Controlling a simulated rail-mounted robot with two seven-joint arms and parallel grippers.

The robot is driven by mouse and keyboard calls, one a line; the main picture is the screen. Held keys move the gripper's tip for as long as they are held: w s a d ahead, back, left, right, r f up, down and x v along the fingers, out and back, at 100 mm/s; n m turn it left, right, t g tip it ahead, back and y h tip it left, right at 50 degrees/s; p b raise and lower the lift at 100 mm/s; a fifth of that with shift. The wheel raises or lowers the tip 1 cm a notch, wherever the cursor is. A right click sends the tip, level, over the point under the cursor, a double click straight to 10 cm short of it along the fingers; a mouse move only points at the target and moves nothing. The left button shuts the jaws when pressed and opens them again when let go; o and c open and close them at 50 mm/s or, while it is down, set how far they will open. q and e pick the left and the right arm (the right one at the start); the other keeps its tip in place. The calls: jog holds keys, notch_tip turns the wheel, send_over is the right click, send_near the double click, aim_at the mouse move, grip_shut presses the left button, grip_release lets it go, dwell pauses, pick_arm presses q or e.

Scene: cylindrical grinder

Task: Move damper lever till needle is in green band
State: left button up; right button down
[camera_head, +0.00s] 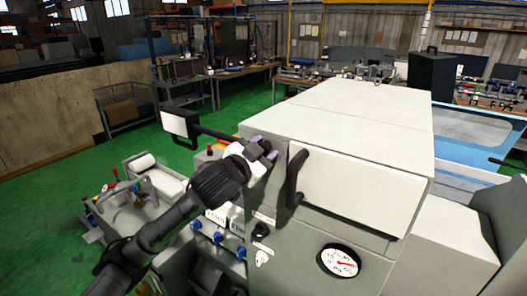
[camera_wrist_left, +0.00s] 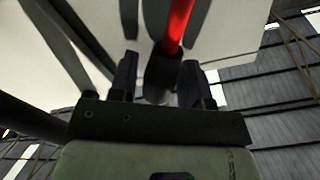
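The dial gauge (camera_head: 340,262) is on the machine's front at lower right, with a white face and a red needle. I cannot make out a green band or exactly where the needle points. My left gripper (camera_head: 264,148) is at the machine's upper left edge, left of the black handle, its purple fingertips apart. In the left wrist view, a red rod (camera_wrist_left: 178,22) with a dark end (camera_wrist_left: 160,72) shows between the spread fingers. I cannot tell whether this is the damper lever, or whether the fingers touch it. My right gripper is not in view.
A black curved handle (camera_head: 295,178) stands out from the white front panel (camera_head: 350,190) beside my left gripper. Blue knobs (camera_head: 217,238) and a black knob (camera_head: 261,229) are below. A small box on an arm (camera_head: 180,125) is at left. Green floor (camera_head: 80,170) is open behind.

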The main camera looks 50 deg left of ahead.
pick_arm(q)
jog(key=shift+o, duration=0.7)
jog(key=b+v, duration=0.7)
jog(key=v, duration=0.6)
jog(key=shift+s+d+b, duration=0.15)
jog(key=shift+s+b, duration=0.2)
jog(key=shift+b, duration=0.05)
dwell(1.2)
